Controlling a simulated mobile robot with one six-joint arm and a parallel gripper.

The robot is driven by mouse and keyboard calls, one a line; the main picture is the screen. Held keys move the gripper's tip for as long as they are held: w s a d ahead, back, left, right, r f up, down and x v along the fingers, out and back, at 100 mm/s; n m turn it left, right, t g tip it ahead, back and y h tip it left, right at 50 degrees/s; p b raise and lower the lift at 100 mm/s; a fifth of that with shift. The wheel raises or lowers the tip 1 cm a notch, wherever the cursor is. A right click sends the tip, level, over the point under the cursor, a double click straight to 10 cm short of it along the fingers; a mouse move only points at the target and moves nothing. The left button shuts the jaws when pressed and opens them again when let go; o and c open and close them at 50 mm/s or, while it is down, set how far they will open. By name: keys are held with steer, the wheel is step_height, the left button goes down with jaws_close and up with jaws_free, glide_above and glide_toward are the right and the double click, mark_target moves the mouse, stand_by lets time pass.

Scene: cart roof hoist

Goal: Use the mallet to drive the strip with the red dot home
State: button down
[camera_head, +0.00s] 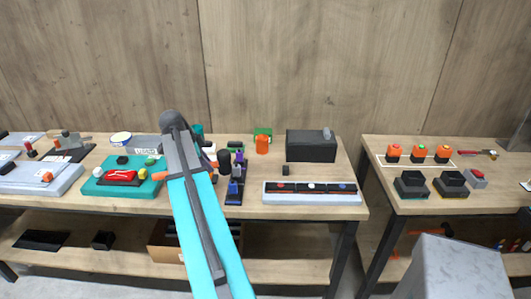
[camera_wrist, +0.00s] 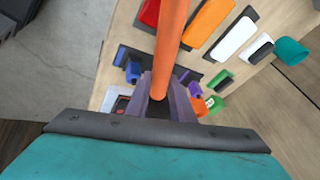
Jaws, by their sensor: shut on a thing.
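My gripper (camera_wrist: 160,88) is shut on an orange round handle (camera_wrist: 171,45), which I take to be the mallet's; it runs up out of the wrist view, and no mallet head can be made out. In the head view my arm hides most of the gripper and handle. The strip with the red dot (camera_head: 282,186) is the left one of three dark strips in a pale, low block (camera_head: 312,199) at the table's front right. The others have a white and a blue dot. How far each strip sits in cannot be told. My gripper is left of the block.
A dark stand with blue parts (camera_head: 234,190) is between my arm and the block. A black box (camera_head: 311,146) and an orange piece (camera_head: 262,145) stand behind. A teal tray (camera_head: 97,188) lies left. A gap separates the right table (camera_head: 462,165).

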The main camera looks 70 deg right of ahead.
steer(key=s+d+m+g+y+p, duration=0.1)
steer(key=s+d+m+g+y, duration=0.2)
steer(key=s+d+m, duration=0.7)
steer(key=s+d+r, duration=0.1)
steer(key=s+d, duration=0.2)
steer(key=s, duration=0.5)
steer(key=shift+s, duration=0.2)
steer(key=shift+d+f, duration=0.1)
steer(key=shift+f, duration=0.1)
steer(key=shift+f+b, duration=0.7)
steer(key=shift+f, duration=2.05)
steer(key=shift+f+b, duration=0.65)
steer(key=shift+f, duration=0.35)
steer(key=shift+g, duration=0.3)
step_height(320, 180, up, 7)
steer(key=p, duration=0.2)
